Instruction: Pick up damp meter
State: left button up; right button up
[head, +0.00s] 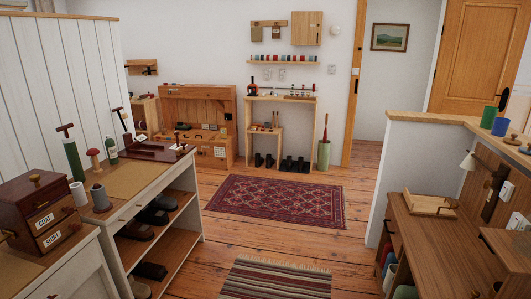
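I cannot pick out a damp meter with certainty; many small items in the head view are too small to tell apart. Neither of my grippers shows in the head view. Several small items stand on the left workbench (142,175), among them a green cylinder with a T-shaped top (72,157). Small dark items also lie on the right-hand ledge (470,120) and on the wooden desk (432,232) below it.
A brown drawer box (40,218) stands at the near left. A wooden cabinet (200,112) and a narrow console table (281,107) stand at the far wall. A red patterned rug (275,201) and a striped rug (275,279) lie on the open floor between the benches.

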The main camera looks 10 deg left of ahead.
aim_at(223, 131)
jog(key=i+u, duration=0.35)
jog(key=i, duration=4.6)
jog(key=i+u, duration=0.15)
jog(key=i, duration=0.25)
jog(key=i+l+u, duration=0.15)
jog(key=i, duration=0.3)
jog(key=i+l+u, duration=0.1)
jog(key=i, duration=0.3)
